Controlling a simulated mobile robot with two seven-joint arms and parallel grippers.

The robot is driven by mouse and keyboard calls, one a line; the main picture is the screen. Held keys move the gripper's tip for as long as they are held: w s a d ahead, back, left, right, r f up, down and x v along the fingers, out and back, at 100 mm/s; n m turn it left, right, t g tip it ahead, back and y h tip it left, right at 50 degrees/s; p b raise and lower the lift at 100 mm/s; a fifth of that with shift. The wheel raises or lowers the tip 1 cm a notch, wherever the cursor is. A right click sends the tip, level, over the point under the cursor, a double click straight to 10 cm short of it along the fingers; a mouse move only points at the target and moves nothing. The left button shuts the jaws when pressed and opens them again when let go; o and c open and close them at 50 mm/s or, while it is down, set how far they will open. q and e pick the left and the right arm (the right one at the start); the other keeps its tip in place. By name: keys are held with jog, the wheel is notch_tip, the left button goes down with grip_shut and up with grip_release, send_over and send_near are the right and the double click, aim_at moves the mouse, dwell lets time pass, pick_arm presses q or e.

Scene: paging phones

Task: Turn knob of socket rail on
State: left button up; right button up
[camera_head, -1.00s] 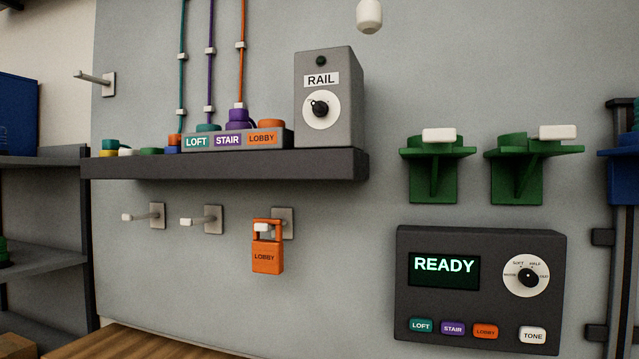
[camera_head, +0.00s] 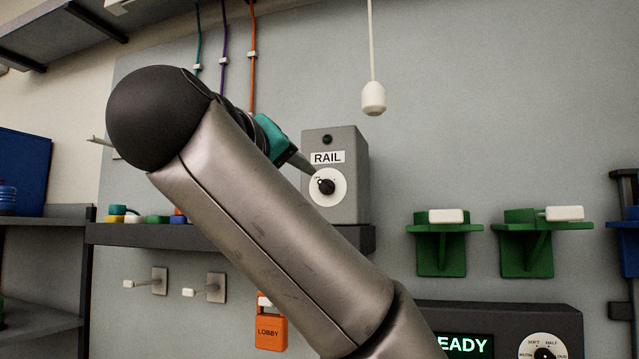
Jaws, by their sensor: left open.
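The grey socket rail box (camera_head: 349,203), labelled RAIL, stands on the dark shelf. Its black knob (camera_head: 326,186) sits on a round white dial (camera_head: 326,199). The small lamp (camera_head: 327,139) above the label looks dark. My left gripper (camera_head: 311,172) is open, with its fingers at the upper left of the knob. I cannot tell whether they touch it. My left arm crosses the middle of the view and hides the LOFT, STAIR and LOBBY socket strip. My right gripper is not in view.
The dark shelf (camera_head: 110,235) runs below the box. An orange LOBBY tag (camera_head: 270,333) hangs beneath it. A white pendant (camera_head: 374,98) hangs to the right. Green brackets (camera_head: 440,252) and a dark console (camera_head: 500,318) are on the right. The wall between box and brackets is clear.

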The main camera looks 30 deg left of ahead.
aim_at(324, 186)
pick_arm(q)
jog(key=shift+n, duration=0.3)
jog(key=p+x, duration=0.1)
jog(key=x, duration=0.3)
jog(key=p+x, duration=0.1)
jog(key=x, duration=0.3)
jog(key=r+p+x, duration=0.1)
jog(key=x, duration=0.4)
jog(key=shift+r+p, duration=0.1)
jog(key=shift+p, duration=0.2)
grip_shut()
